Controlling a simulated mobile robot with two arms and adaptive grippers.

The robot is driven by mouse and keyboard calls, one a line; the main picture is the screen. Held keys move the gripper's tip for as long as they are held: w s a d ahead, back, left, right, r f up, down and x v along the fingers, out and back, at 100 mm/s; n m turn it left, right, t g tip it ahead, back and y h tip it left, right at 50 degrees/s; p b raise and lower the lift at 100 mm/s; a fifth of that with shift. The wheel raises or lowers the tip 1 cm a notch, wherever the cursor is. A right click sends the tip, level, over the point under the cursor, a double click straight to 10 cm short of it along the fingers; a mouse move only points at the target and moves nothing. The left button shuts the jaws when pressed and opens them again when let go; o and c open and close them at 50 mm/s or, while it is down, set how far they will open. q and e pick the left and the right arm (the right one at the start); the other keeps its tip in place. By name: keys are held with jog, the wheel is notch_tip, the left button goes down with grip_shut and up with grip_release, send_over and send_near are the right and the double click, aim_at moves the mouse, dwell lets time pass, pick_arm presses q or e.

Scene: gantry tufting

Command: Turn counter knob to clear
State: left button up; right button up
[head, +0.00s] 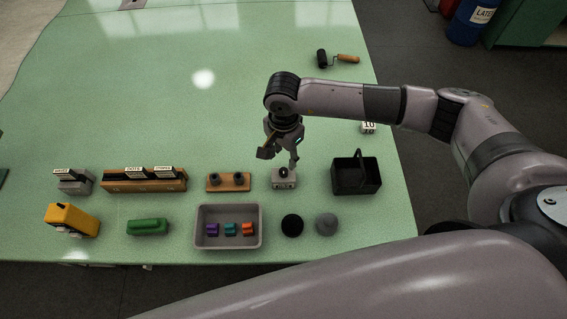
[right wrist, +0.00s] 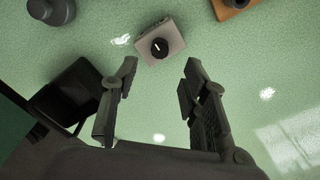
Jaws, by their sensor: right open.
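The counter (head: 285,182) is a small grey box on the green table, with a round black knob (head: 284,171) on it. In the right wrist view the counter (right wrist: 172,51) lies ahead of my fingers, and its black knob (right wrist: 159,47) has a short white mark. My right gripper (head: 280,157) is just above and behind the counter, with its fingers apart. In the right wrist view the right gripper (right wrist: 150,105) is open and empty, and the knob is beyond the fingertips, not between them. My left gripper is not in view.
A black basket (head: 370,177) stands right of the counter, and a wooden block with two dark pegs (head: 228,182) stands left. In front are a grey tray (head: 256,243) with coloured pieces, a black disc (head: 292,225) and a grey disc (head: 326,224). The table's back left is clear.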

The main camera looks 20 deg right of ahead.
aim_at(283, 170)
notch_tip(283, 170, down, 7)
jog(key=shift+f+p, duration=0.1)
jog(key=shift+p, duration=0.65)
jog(key=shift+c, duration=0.5)
grip_shut()
